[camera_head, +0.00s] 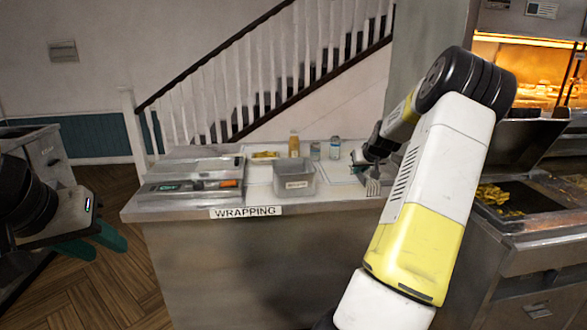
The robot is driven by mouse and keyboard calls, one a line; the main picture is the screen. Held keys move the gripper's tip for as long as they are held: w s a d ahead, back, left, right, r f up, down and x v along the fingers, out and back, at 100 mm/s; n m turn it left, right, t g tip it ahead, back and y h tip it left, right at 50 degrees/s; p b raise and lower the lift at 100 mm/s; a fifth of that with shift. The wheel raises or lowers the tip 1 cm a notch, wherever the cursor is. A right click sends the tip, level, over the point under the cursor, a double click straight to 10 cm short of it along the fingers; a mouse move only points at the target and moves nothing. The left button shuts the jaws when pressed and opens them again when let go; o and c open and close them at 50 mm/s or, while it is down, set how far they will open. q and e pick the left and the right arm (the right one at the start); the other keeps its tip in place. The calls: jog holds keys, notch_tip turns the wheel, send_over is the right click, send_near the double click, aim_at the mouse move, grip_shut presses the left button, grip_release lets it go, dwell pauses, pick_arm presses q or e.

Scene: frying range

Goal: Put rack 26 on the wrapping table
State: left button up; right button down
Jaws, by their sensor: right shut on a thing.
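The wrapping table (262,224) has a grey metal top and a front label reading WRAPPING. My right gripper (374,172) is over the right part of its top, shut on a small grey slotted metal piece (373,187). This piece may be part of rack 26; no number is readable, and my arm hides much of that area. I cannot tell whether the piece touches the table. My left gripper (96,243), with teal fingers, is empty left of the table. Its fingers are apart.
A grey metal bin (296,182) stands mid-table, with a yellow-orange bottle (294,146) and cans (335,148) behind. A flat wrapping machine (195,176) covers the left part. A fryer unit (530,235) stands right. A staircase rises behind.

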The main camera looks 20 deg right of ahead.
jog(key=shift+w+a+f, duration=0.75)
jog(key=shift+w+a, duration=0.35)
jog(key=shift+w, duration=0.8)
jog(key=shift+w+a+f, duration=0.8)
jog(key=shift+w+a, duration=0.25)
jog(key=shift+w, duration=0.9)
jog(key=shift+w+a+f, duration=0.75)
jog(key=shift+w+a, duration=0.35)
jog(key=shift+w, duration=0.8)
jog(key=shift+f, duration=0.15)
jog(key=c, duration=1.5)
grip_release()
